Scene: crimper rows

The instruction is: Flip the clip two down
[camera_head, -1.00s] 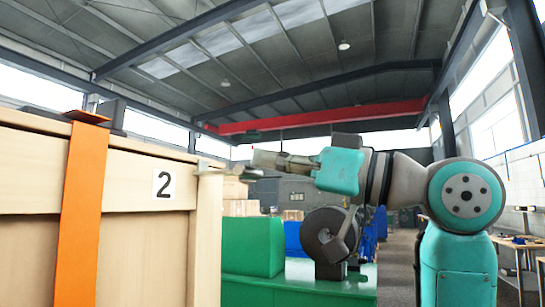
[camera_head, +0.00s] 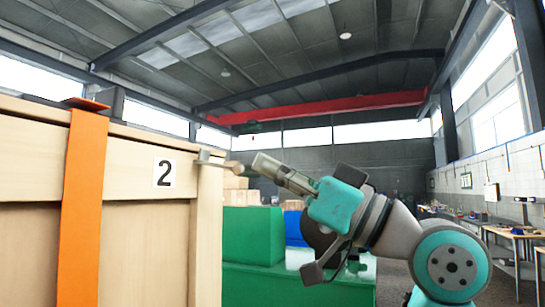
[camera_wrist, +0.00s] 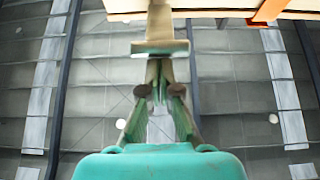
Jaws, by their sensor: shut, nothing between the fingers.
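A tall wooden crate (camera_head: 135,215) marked with a black 2 on a white label (camera_head: 164,173) stands at the left in the head view. A pale clip (camera_head: 212,158) sits at its upper right corner, with a narrow part sticking out to the right. My gripper (camera_head: 262,161) is shut and empty, tilted up to the left, with its tip just right of the clip's end. A small gap seems to show between them. In the wrist view my gripper (camera_wrist: 159,72) points toward the crate edge (camera_wrist: 215,4); whether the crossbar there is the clip or fingertips, I cannot tell.
An orange strap (camera_head: 82,205) runs down the crate front and shows in the wrist view (camera_wrist: 270,9). Green boxes (camera_head: 253,236) and a green surface (camera_head: 305,283) lie behind my arm. Workbenches (camera_head: 515,236) stand far right. The space above my gripper is open.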

